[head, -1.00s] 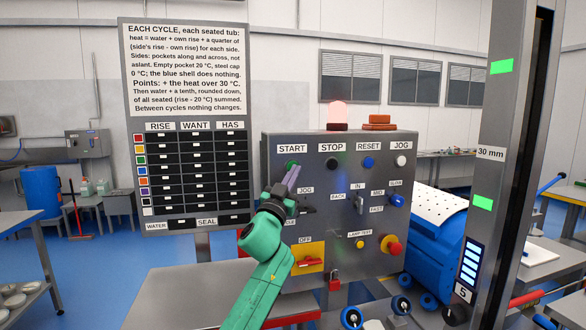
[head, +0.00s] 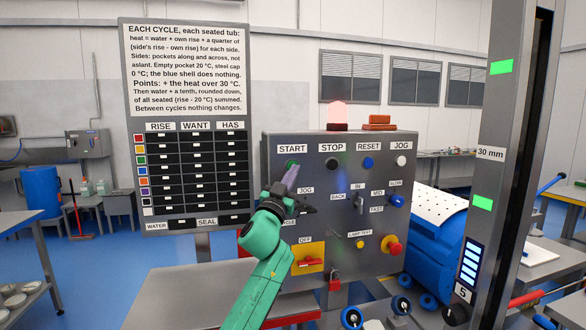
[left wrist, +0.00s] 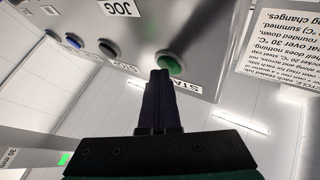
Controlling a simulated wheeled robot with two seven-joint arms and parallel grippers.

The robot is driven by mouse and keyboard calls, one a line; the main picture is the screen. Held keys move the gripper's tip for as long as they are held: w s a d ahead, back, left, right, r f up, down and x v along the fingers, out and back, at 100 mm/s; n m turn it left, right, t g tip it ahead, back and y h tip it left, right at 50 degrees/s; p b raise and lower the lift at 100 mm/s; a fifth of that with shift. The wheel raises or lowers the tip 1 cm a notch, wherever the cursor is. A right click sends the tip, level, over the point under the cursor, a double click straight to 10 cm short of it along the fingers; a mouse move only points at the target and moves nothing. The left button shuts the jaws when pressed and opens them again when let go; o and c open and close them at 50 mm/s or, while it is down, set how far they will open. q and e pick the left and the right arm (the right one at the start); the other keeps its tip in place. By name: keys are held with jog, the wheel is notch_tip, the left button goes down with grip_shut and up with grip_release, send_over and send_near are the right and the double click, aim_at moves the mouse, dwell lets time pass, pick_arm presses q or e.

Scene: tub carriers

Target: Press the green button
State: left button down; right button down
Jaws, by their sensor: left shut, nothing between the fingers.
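The green button (head: 292,163) sits under the START label at the upper left of the grey control panel (head: 330,232). My left gripper (head: 295,168) is shut and empty, its purple fingertips at the button in the head view and covering part of it. In the left wrist view the green button (left wrist: 169,64) shows just beyond the tips of the closed fingers (left wrist: 160,75). The tips lie close to it, and I cannot tell whether they touch. My right gripper is not in view.
Black (head: 332,163), blue (head: 367,162) and white (head: 401,160) buttons line the same row. A selector lever (head: 359,202), a yellow-red switch plate (head: 308,258) and a red stop knob (head: 392,245) sit lower. A red lamp (head: 337,115) glows on top.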

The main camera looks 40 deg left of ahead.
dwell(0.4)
pick_arm(q)
jog(key=shift+s+d, duration=0.2)
jog(key=shift+d, duration=0.1)
jog(key=s+d, duration=0.3)
jog(key=d, duration=0.2)
jog(key=shift+s, duration=0.25)
dwell(0.7)
